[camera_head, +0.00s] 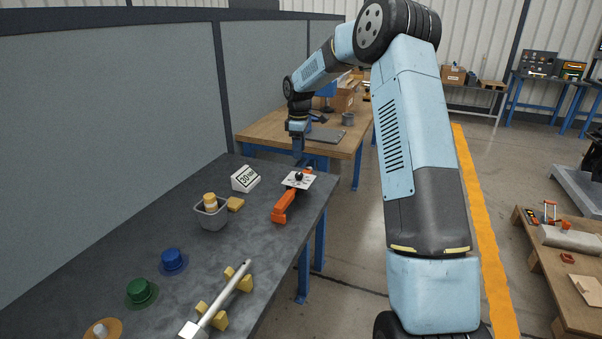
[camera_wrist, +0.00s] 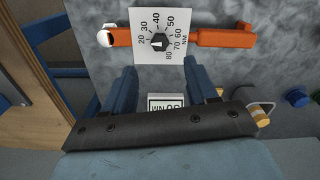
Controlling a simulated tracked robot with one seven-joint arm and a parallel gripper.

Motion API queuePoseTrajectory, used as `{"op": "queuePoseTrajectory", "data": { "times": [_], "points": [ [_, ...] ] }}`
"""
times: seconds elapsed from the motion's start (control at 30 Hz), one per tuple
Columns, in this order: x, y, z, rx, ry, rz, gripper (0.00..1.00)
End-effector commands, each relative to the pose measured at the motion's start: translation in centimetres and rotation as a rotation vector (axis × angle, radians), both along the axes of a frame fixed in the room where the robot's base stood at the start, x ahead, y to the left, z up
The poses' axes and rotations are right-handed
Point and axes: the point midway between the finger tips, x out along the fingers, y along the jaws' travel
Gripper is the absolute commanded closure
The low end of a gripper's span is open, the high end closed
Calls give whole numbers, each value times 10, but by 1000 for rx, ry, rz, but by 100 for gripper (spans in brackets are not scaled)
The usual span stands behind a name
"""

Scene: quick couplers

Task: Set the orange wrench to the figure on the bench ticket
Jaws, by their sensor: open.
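The orange wrench (camera_head: 285,205) lies on the dark bench top, and it also spans the top of the wrist view (camera_wrist: 225,39). A white dial plate (camera_wrist: 146,75) sits at the wrench, marked 20 to 80 NM around a black knob (camera_wrist: 159,42). The knob's pointer is too small to read surely. The bench ticket (camera_head: 245,179) is a white block reading 30 NM; it shows upside down and partly hidden in the wrist view (camera_wrist: 165,102). My gripper (camera_wrist: 160,67) is open and empty, its fingers apart, just short of the knob in the picture. In the head view my gripper (camera_head: 299,162) is above the plate.
A grey cup (camera_head: 211,217) with a tan-capped item and a yellow block (camera_head: 236,204) stand left of the wrench. Blue (camera_head: 172,260) and green (camera_head: 140,291) round pieces and a metal bar on yellow supports (camera_head: 221,303) are nearer. A wooden table (camera_head: 265,130) stands behind.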

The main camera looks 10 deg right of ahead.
Motion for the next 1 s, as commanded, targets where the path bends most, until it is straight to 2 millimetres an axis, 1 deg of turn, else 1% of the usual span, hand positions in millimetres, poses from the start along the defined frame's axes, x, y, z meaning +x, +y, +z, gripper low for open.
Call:
{"op": "queuePoseTrajectory", "data": {
  "times": [0.03,0.3,0.5,0.6,0.7,1.0],
  "points": [
    [-1,0,-10,0,2,0,42],
    [-1,0,-58,0,3,0,42],
    [0,1,-84,0,1,0,42],
    [-1,1,-93,0,1,1,42],
    [-1,1,-97,0,0,1,42],
    [0,1,-99,0,-1,1,42]
  ]
}}
